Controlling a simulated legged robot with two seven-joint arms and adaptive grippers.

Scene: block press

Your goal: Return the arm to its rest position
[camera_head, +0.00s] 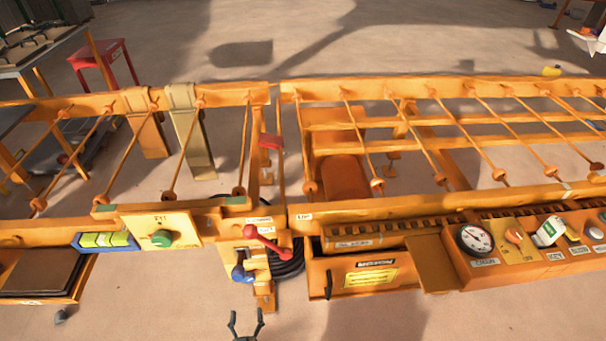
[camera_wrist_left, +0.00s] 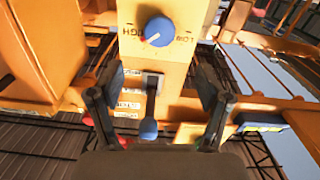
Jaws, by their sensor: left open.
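My left gripper (camera_head: 246,326) shows at the bottom edge of the head view, its two dark fingers spread and nothing between them. It is below and in front of the orange press frame (camera_head: 400,212), apart from it. In the left wrist view the open fingers (camera_wrist_left: 160,98) frame a blue-tipped lever (camera_wrist_left: 149,128) on an orange panel, with a blue knob (camera_wrist_left: 158,31) above it. I cannot tell the gap between fingers and lever. The rest of the left arm is hidden. My right gripper is not in view.
A red-handled lever (camera_head: 266,240) and a blue handle (camera_head: 241,273) stick out from the frame's middle. A green knob (camera_head: 161,238) sits on the left panel. A gauge (camera_head: 475,239) and several controls line the right panel. Floor in front is bare.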

